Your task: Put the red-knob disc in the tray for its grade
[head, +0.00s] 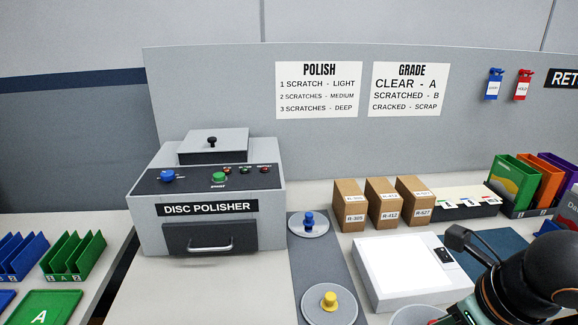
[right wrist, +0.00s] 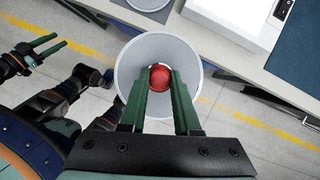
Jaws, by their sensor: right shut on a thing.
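The red-knob disc shows in the right wrist view as a pale grey round plate (right wrist: 128,78) with a round red knob (right wrist: 160,77). My right gripper (right wrist: 160,92) is shut on the knob and holds the disc over the front of the bench, above the floor. No scratch or crack can be made out on the part that shows. In the head view the disc's pale edge (head: 415,316) shows at the bottom. A green tray (head: 50,308) marked A lies at lower left; a blue tray (head: 5,300) is cut off beside it. My left gripper (right wrist: 48,45) is open and empty.
A blue-knob disc (head: 308,225) and a yellow-knob disc (head: 330,305) lie on a grey mat (head: 312,258). A white light panel (head: 405,270) is to their right. The disc polisher (head: 210,200) stands left, its drawer shut. A wall sign (head: 408,90) gives clear A, scratched B, cracked scrap.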

